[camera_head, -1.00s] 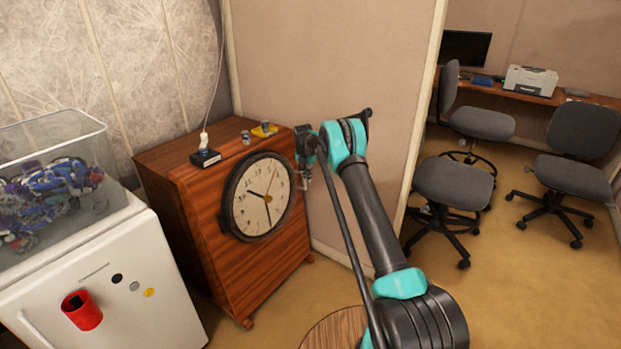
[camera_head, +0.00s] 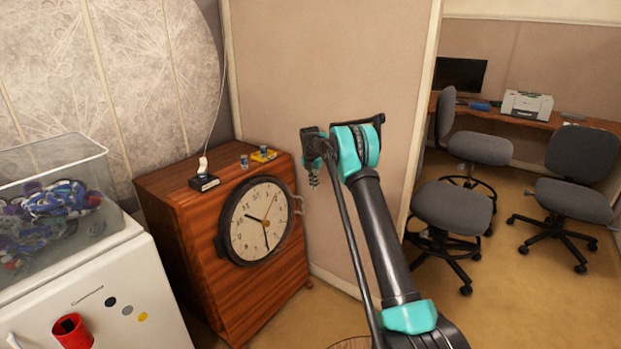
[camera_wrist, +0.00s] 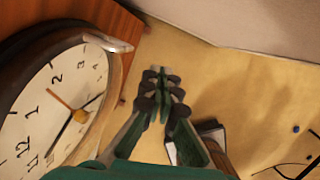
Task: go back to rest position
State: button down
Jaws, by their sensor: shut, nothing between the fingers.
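My gripper (camera_head: 313,180) hangs at the end of my raised arm, in front of the tan partition and to the right of the wooden cabinet. It is small in the head view. In the wrist view its fingers (camera_wrist: 160,88) are closed together with nothing between them. They point down over the yellow-brown floor, beside the round clock (camera_wrist: 50,95) and apart from it. No rest position is marked in either view.
A white fridge (camera_head: 130,295) with a clear bin (camera_head: 85,160) stands left. Office chairs (camera_head: 450,205) stand right. Floor between is open.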

jog(key=s+d+r+m, duration=0.3)
jog(key=s+r+m, duration=0.15)
jog(key=s, duration=0.35)
jog(key=s+d+r+m+t, duration=0.1)
jog(key=s+d+r+m, duration=0.3)
jog(key=s, duration=0.5)
jog(key=s+d+r+m, duration=0.35)
jog(key=s+m, duration=0.25)
jog(key=s, duration=0.2)
jog(key=s+d+f+m, duration=0.1)
jog(key=s+m, duration=0.4)
jog(key=s, duration=0.6)
jog(key=s+d+f+m+t, duration=0.1)
jog(key=s+f+m, duration=0.3)
jog(key=s, duration=0.8)
jog(key=s+d+f+m+y, duration=0.1)
jog(key=s+f+m, duration=0.1)
jog(key=s+m, duration=0.5)
jog(key=s, duration=0.5)
jog(key=shift+d+f, duration=0.3)
